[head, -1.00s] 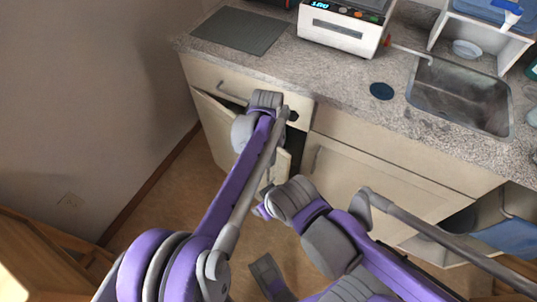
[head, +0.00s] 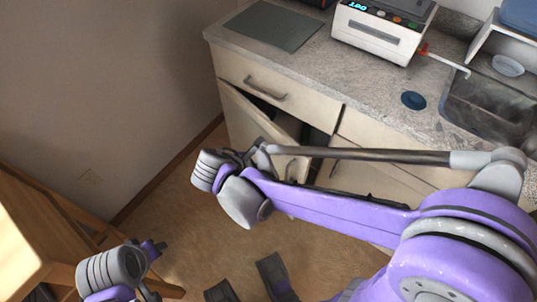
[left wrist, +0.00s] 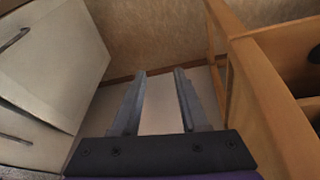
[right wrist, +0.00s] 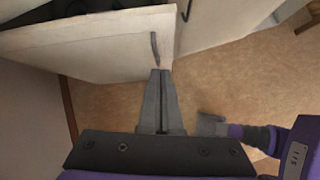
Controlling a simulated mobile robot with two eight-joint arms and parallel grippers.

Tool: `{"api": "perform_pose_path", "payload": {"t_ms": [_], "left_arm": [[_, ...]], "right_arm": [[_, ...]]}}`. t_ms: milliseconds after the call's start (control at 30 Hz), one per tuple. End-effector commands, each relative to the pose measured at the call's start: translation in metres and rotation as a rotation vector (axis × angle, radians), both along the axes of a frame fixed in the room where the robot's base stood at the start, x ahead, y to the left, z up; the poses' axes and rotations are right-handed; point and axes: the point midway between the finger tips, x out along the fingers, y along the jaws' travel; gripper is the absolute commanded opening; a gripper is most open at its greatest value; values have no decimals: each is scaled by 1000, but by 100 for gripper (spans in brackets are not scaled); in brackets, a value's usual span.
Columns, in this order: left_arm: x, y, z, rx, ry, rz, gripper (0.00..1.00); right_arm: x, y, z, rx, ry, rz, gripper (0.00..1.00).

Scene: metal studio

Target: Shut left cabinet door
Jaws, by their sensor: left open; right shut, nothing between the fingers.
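The left cabinet door (head: 243,118) stands ajar below a shut drawer (head: 270,85), with a dark gap along its top. Its free edge and handle (right wrist: 155,48) show in the right wrist view. My right gripper (right wrist: 161,72) is shut and empty, its tips just below the handle in that view; contact cannot be told. In the head view my right arm crosses in front of the door and hides part of it. My left gripper (left wrist: 160,74) is open and empty, low at the left, away from the door. A pale panel (left wrist: 60,55) lies left of it.
A wooden piece of furniture (head: 30,235) stands at the left, close to my left arm; its frame shows in the left wrist view (left wrist: 265,90). The counter (head: 330,70) carries a white appliance (head: 380,32) and a sink (head: 490,105). Floor before the door is open.

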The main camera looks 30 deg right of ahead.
Motion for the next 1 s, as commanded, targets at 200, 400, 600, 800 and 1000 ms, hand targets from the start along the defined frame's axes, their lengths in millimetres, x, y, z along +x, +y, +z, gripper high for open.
{"api": "perform_pose_path", "payload": {"t_ms": [200, 400, 600, 800, 1000], "left_arm": [[-34, 27, -18, 92, -53, -144, 44], [-36, 30, -25, 107, -58, -170, 44], [-35, 29, -37, 106, -53, -169, 44], [-34, 29, -52, 105, -47, -170, 44], [-33, 29, -56, 104, -46, -169, 44]], "right_arm": [[14, 7, 2, -114, 97, 117, 0], [17, -1, -7, -129, 112, 128, 0], [22, -28, -35, -129, 110, 124, 0], [29, -58, -66, -128, 109, 125, 0], [34, -87, -69, -127, 108, 124, 0]]}}
